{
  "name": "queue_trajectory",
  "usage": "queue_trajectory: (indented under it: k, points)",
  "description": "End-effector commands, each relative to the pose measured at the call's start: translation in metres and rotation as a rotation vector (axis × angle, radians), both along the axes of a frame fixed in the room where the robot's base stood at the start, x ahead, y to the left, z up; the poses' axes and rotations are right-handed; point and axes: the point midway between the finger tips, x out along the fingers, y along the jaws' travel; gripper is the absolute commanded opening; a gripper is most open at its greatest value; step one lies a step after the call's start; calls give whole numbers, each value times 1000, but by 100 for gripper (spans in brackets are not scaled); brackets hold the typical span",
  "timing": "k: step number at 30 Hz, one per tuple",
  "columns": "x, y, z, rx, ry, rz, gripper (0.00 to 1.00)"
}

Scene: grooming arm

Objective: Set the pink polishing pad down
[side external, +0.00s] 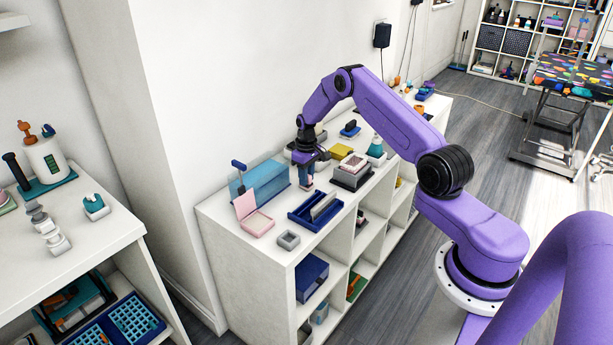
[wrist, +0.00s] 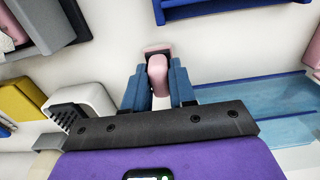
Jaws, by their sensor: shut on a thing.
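The pink polishing pad (wrist: 157,72) is between the two blue fingers of my gripper (wrist: 158,88) in the wrist view. It has a rounded pink body and a darker strip at its far end, close to the white shelf top (wrist: 110,50). I cannot tell whether the pad touches the surface. In the side view my gripper (side external: 306,184) points down over the white shelf unit's top, and the pad is mostly hidden there by the fingers.
A blue tray (side external: 316,210) and an open pink case (side external: 256,222) stand in front. A translucent blue panel (side external: 262,181) is on the left. A stacked grey box (side external: 351,174) and a yellow block (side external: 340,151) are to the right. A small grey square (side external: 288,240) lies near the front edge.

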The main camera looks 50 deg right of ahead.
Motion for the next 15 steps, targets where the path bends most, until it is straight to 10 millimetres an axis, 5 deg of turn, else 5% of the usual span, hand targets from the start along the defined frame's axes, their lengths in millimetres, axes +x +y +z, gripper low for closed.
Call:
queue_trajectory:
  k: [3,4,6,15]
  points:
    - [0,0,-3,0,1,0,0]
    - [0,0,-3,0,0,0,28]
    - [0,0,-3,0,0,0,51]
    - [0,0,-2,0,0,0,51]
